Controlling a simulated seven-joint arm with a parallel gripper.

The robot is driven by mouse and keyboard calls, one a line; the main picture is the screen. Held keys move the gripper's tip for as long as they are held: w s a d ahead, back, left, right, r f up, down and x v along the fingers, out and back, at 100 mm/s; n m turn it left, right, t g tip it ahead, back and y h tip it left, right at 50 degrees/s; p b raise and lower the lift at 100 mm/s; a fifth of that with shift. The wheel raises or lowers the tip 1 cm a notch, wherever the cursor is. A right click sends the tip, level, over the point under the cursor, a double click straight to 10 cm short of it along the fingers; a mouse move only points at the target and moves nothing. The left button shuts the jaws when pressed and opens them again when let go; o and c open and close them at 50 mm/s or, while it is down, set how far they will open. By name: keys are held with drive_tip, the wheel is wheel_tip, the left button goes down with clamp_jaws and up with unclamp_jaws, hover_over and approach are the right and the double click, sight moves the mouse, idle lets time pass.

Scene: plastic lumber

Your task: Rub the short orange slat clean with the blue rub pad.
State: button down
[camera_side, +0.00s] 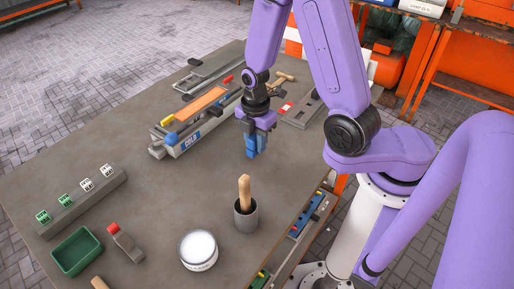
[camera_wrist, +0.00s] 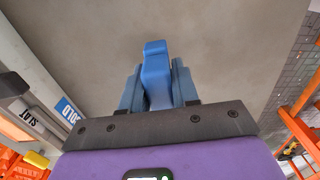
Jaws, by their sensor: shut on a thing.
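My gripper (camera_side: 256,146) is shut on the blue rub pad (camera_wrist: 156,72), which stands out between the two blue fingers. It holds the pad above the table, to the right of the holder and apart from the slat. Any marks on the slat are too small to tell.
A grey cup (camera_side: 246,219) with a wooden handle and a white-topped tub (camera_side: 198,250) stand nearer the front. A green tray (camera_side: 77,251) and a block with several dice-like cubes (camera_side: 80,201) are at the left. The table (camera_side: 150,190) is clear in the middle.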

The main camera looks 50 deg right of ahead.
drive_tip(key=shift+r, duration=3.3)
drive_tip(key=w+a+r, duration=0.2)
drive_tip(key=w+r, duration=0.1)
drive_tip(key=w, duration=0.8)
drive_tip(key=w+a+r, duration=0.1)
drive_tip(key=w+r, duration=0.3)
drive_tip(key=w, duration=0.8)
drive_tip(key=shift+a+r, duration=0.25)
drive_tip(key=shift+a, duration=0.1)
drive_tip(key=shift+f, duration=0.1)
drive_tip(key=shift+f, duration=3.85)
drive_tip(key=shift+f, duration=0.6)
drive_tip(key=shift+d, duration=0.15)
